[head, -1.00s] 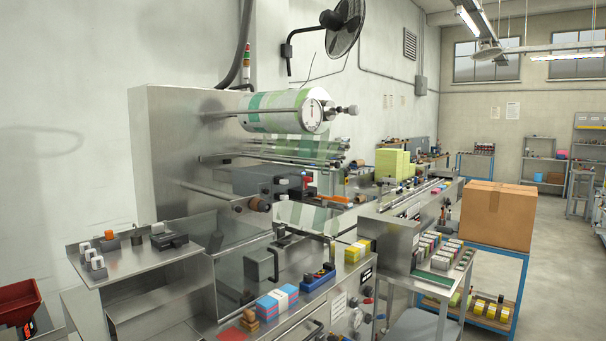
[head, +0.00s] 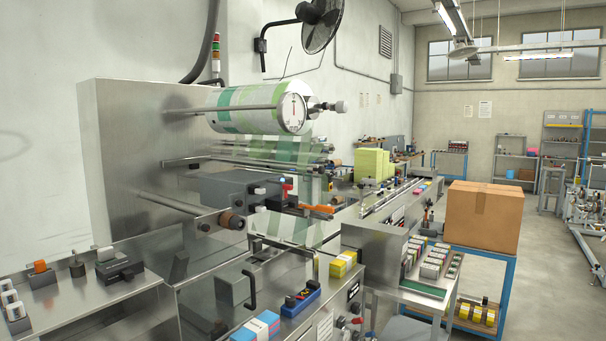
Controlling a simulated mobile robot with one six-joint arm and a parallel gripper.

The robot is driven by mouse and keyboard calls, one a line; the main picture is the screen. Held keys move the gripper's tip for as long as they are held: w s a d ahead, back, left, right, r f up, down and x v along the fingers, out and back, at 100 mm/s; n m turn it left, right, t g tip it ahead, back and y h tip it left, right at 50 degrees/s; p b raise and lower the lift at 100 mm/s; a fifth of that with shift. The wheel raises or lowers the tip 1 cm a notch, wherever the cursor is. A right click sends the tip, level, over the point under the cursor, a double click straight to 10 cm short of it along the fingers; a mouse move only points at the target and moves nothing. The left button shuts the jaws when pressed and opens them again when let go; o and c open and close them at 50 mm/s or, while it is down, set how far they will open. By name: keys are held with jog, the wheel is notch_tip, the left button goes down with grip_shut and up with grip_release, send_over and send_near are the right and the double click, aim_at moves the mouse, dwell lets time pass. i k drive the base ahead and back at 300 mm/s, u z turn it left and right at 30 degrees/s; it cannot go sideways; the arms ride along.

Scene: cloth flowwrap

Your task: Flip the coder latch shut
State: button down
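A dark grey box (head: 225,194), which looks like the coder, sits on the wrapping machine below the film rollers. An orange lever (head: 318,208) sticks out to the right from its right end and looks like the coder latch. A small red part (head: 285,188) stands upright just left of the lever. At this size I cannot tell how the lever is joined to the box or how far it is from its seat. My gripper is not in view.
The printed film roll (head: 245,108) hangs above the box. A steel ledge (head: 140,288) with small blocks is at front left. A clear guard with a black handle (head: 251,291) stands in front. A cardboard box (head: 481,216) is at right, with open floor beyond.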

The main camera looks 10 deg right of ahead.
aim_at(285, 187)
jog(key=z, duration=0.35)
jog(key=i, duration=1.55)
jog(key=u, duration=0.45)
